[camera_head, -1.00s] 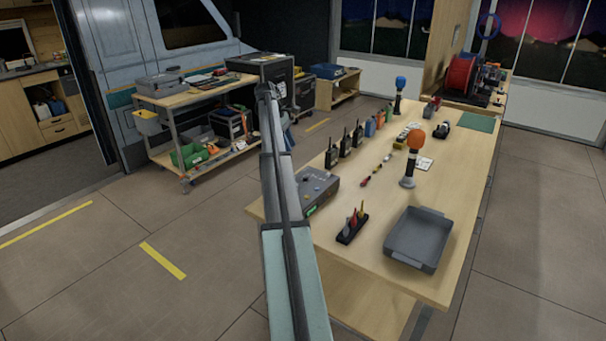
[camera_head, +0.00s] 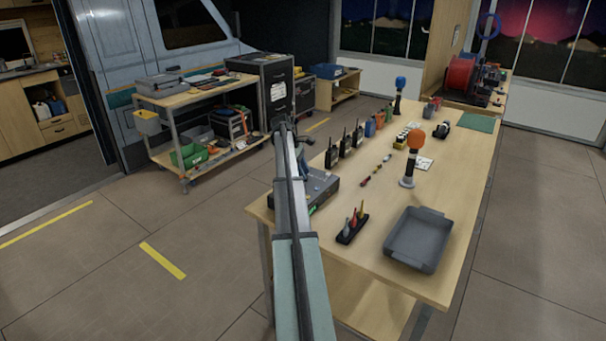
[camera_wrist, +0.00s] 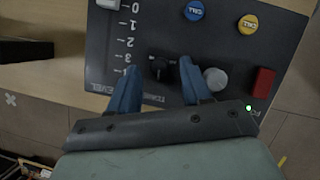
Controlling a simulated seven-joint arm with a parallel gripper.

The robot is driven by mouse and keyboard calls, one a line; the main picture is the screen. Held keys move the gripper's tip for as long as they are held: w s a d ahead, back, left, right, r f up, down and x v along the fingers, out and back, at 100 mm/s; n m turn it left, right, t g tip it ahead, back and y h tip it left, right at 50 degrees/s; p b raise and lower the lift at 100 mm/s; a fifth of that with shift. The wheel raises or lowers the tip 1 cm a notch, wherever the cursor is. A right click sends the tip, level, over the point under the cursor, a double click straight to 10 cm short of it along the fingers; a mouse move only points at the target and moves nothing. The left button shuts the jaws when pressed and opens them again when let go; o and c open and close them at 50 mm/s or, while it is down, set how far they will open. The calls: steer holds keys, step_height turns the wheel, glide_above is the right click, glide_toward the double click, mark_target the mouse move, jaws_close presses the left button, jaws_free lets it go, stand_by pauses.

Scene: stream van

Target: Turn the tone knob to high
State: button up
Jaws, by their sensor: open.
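The grey control box (camera_head: 322,188) sits at the table's left edge in the head view, partly hidden by my arm. The wrist view shows its dark panel (camera_wrist: 92,50) upside down. A black knob (camera_wrist: 158,70) stands above lettering that seems to read TONE; its exact pointer setting is too small to tell. My gripper (camera_wrist: 160,65) is open, with one blue finger on each side of the black knob. I cannot tell whether either finger touches it. The right finger lies between the black knob and a grey knob (camera_wrist: 215,78).
The panel also has a white slider cap (camera_wrist: 108,3) by a number scale, a blue button (camera_wrist: 194,10), a yellow button (camera_wrist: 247,24) and a red switch (camera_wrist: 263,82). On the table are radios (camera_head: 345,143), a screwdriver stand (camera_head: 352,228) and a grey tray (camera_head: 418,240).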

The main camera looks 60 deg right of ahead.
steer(key=shift+s+d+f, duration=0.1)
steer(key=shift+s+f, duration=0.05)
steer(key=shift+f, duration=0.25)
jaws_close()
